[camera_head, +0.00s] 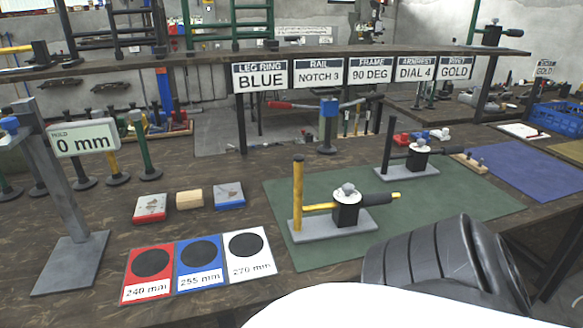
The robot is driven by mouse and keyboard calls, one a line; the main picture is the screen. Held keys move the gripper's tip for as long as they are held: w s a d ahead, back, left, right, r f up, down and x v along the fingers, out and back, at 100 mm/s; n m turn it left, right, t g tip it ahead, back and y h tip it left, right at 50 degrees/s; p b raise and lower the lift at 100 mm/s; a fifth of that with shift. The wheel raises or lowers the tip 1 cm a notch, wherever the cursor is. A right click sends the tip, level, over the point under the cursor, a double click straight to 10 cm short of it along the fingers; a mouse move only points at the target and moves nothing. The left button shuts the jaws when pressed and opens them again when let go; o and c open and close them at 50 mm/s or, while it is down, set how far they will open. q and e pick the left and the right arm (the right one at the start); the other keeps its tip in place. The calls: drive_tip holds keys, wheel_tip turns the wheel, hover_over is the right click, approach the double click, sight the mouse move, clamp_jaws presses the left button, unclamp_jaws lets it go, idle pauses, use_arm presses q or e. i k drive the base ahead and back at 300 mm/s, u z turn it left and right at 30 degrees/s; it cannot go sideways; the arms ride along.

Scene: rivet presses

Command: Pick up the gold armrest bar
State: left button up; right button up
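On the green mat, a fixture with a grey base plate (333,226) bears an upright gold post (298,196). A black block (347,211) with a white round top stands on the same plate. A thin gold bar (319,207) runs level from near the post to the block, and a dark sleeve with a gold tip (396,196) sticks out on the far side. Another gold upright (111,161) on a dark round foot stands at the left. I cannot tell which gold piece is the armrest bar. Neither gripper shows.
A similar fixture with a dark post (390,146) stands behind on the green mat (456,205). Coloured size cards (199,263), small blocks (190,199) and a 0 mm gauge stand (72,262) are at left. A dark part of my body covers the lower right.

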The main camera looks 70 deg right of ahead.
sight(347, 217)
drive_tip(key=i, duration=0.4)
drive_tip(key=z, duration=1.15)
